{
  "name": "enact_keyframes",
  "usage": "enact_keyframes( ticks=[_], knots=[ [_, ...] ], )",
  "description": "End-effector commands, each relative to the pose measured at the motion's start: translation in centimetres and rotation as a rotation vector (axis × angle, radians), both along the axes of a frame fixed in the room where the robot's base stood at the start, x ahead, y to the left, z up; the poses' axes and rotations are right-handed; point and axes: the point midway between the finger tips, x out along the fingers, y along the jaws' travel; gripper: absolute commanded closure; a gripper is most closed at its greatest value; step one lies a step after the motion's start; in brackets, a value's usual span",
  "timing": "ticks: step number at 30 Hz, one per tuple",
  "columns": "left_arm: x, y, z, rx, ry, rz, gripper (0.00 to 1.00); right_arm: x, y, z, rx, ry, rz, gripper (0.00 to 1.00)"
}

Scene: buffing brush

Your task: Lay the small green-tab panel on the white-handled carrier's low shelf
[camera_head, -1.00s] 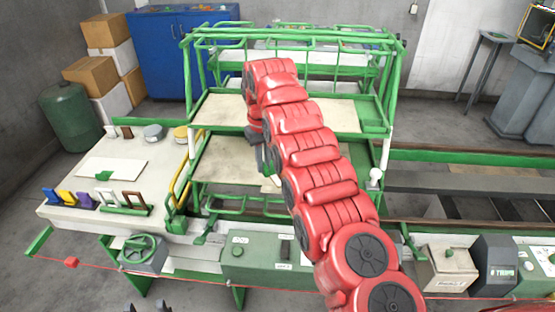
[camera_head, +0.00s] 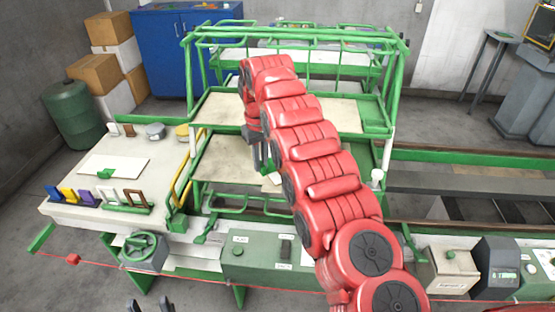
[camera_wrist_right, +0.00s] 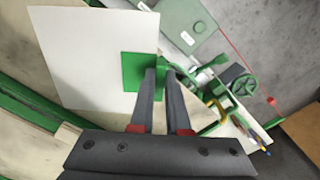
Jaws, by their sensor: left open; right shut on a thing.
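The green-framed carrier (camera_head: 398,90) stands in the middle of the head view. Its low shelf (camera_head: 222,158) is a pale board below a wider upper shelf (camera_head: 335,112). My right gripper (camera_head: 262,158) is over the low shelf, under the upper shelf's level. In the right wrist view my right gripper (camera_wrist_right: 160,72) is shut on the green tab (camera_wrist_right: 138,74) of a white panel (camera_wrist_right: 90,45). In the head view my red arm hides most of this panel. I cannot tell whether it touches the shelf. My left gripper (camera_head: 149,306) is open and empty at the bottom edge.
A side table (camera_head: 75,205) at left holds a white sheet (camera_head: 112,166) and several coloured holders. A yellow rail (camera_head: 186,165) lies left of the low shelf. A green machine front (camera_head: 262,255) runs along the near side.

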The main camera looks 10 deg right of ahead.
Motion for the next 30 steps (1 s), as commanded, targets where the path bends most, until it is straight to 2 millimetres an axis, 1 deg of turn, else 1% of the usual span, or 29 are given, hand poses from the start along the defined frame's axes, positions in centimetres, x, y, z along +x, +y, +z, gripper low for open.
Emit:
enact_keyframes(
  ticks=[7,10,19,21,23,29,30],
  knots=[
    [0.0,0.0,0.1,0.000,0.000,0.000,0.50,-0.4,0.1,0.0,0.004,0.006,0.017,1.00],
    [0.0,0.0,0.1,0.000,0.000,0.000,0.50,-0.3,0.7,0.1,0.004,0.003,0.027,1.00],
    [0.0,0.0,0.1,0.000,0.000,0.000,0.50,-0.4,1.0,0.1,-0.002,0.002,0.050,1.00],
    [0.0,0.0,0.2,0.000,0.000,0.000,0.50,-0.4,1.4,0.2,0.003,0.002,0.067,1.00],
    [0.0,0.0,0.2,0.000,0.000,0.000,0.50,-0.6,2.7,0.4,0.020,0.002,0.107,1.00],
    [0.0,0.0,0.2,0.000,0.000,0.000,0.50,-0.6,2.0,0.4,-0.028,-0.003,0.098,1.00],
    [0.0,0.0,0.3,0.000,0.000,0.000,0.50,-0.6,2.2,0.5,-0.036,-0.003,0.106,1.00]
  ],
)
